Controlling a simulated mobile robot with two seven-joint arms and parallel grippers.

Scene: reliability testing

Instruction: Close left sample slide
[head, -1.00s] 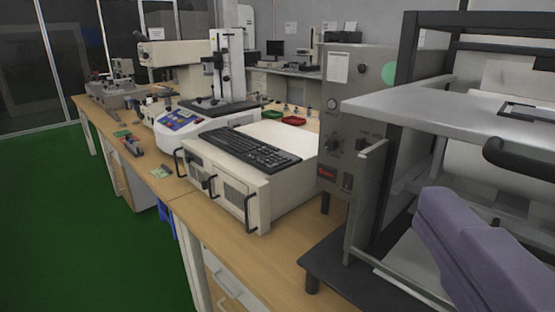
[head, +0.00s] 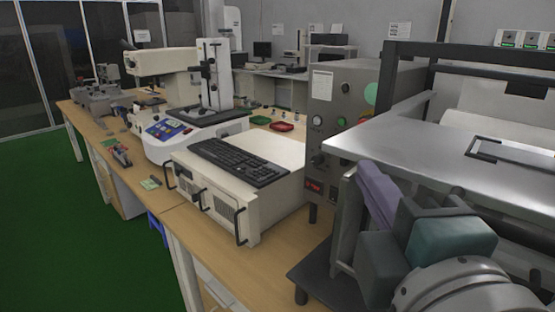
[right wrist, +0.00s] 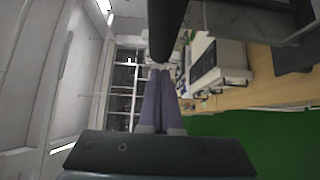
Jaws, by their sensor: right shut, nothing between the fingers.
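A flat silver slide plate (head: 420,145) with a dark rectangular frame on it juts out of the machine at the right in the head view. I cannot tell whether it is the left sample slide. My right gripper (head: 366,172), with purple fingers, is shut and empty. It shows in front of the plate's front edge, near its left end, and I cannot tell whether they touch. In the right wrist view, the closed fingers (right wrist: 160,80) point away from the camera towards a dark bar (right wrist: 165,30). No handle is clearly visible on the plate now. My left gripper is out of view.
A grey control box (head: 340,110) with knobs and a red display stands left of the plate. A white case (head: 240,190) with a black keyboard (head: 240,160) on top sits on the wooden bench. Green floor (head: 90,240) lies clear at the left.

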